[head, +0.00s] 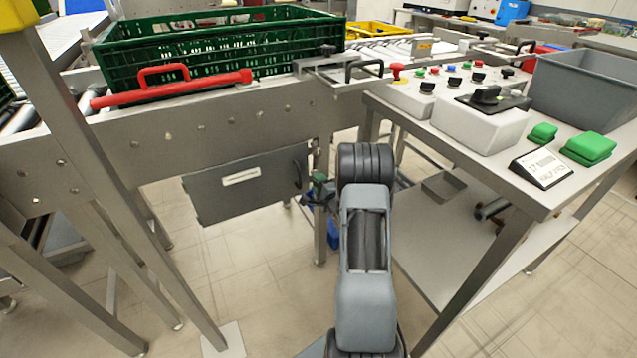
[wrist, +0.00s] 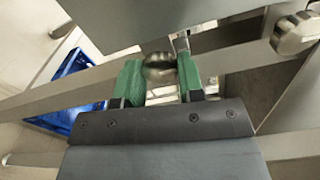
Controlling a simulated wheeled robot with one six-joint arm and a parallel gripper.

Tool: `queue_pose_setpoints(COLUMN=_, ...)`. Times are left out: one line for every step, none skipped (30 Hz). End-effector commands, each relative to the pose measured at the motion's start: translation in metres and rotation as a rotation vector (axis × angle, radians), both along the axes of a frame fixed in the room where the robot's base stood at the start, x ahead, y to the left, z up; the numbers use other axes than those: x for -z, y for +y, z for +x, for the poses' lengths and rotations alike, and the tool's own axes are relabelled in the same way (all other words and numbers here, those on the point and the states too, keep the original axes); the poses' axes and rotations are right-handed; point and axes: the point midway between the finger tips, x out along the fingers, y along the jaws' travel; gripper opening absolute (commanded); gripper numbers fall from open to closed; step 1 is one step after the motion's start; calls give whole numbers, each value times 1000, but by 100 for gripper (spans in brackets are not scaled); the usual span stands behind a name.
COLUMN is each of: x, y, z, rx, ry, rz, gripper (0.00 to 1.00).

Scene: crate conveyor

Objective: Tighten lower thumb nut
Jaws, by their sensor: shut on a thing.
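The lower thumb nut (wrist: 159,68) is a round metal knob in the wrist view. The green fingers of my gripper (wrist: 160,80) stand on either side of it, shut on it. A second metal knob (wrist: 296,33) shows at the upper right of the wrist view, apart from my gripper. In the head view my gripper (head: 320,190) shows only as a small green part by the conveyor leg, partly behind my arm. The nut cannot be made out there.
A grey panel (head: 245,188) hangs under the conveyor, left of my arm. A control table (head: 540,205) with a lower shelf stands close on the right. A green crate (head: 220,48) sits on the conveyor behind a red handle bar (head: 170,90). A blue bin (wrist: 68,88) lies low at left.

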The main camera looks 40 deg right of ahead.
Motion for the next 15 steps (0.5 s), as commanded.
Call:
queue_pose_setpoints(x=0, y=0, z=0, rx=1, ry=0, rz=12, gripper=12)
queue_pose_setpoints(x=0, y=0, z=0, rx=1, ry=-2, rz=18, gripper=12)
queue_pose_setpoints(x=0, y=0, z=0, rx=1, ry=-3, rz=26, gripper=12)
queue_pose_setpoints(x=0, y=0, z=0, rx=1, ry=-4, rz=31, gripper=12)
queue_pose_setpoints(x=0, y=0, z=0, rx=1, ry=-5, rz=35, gripper=12)
queue_pose_setpoints(x=0, y=0, z=0, rx=1, ry=-5, rz=39, gripper=12)
queue_pose_setpoints(x=0, y=0, z=0, rx=1, ry=-6, rz=42, gripper=12)
queue_pose_setpoints(x=0, y=0, z=0, rx=1, ry=-6, rz=44, gripper=12)
queue_pose_setpoints(x=0, y=0, z=0, rx=1, ry=-6, rz=45, gripper=12)
queue_pose_setpoints(x=0, y=0, z=0, rx=1, ry=-6, rz=46, gripper=12)
queue_pose_setpoints(x=0, y=0, z=0, rx=1, ry=-6, rz=47, gripper=12)
queue_pose_setpoints(x=0, y=0, z=0, rx=1, ry=-6, rz=48, gripper=12)
queue_pose_setpoints(x=0, y=0, z=0, rx=1, ry=-6, rz=48, gripper=12)
queue_pose_setpoints(x=0, y=0, z=0, rx=1, ry=-6, rz=48, gripper=12)
queue_pose_setpoints(x=0, y=0, z=0, rx=1, ry=-6, rz=48, gripper=12)
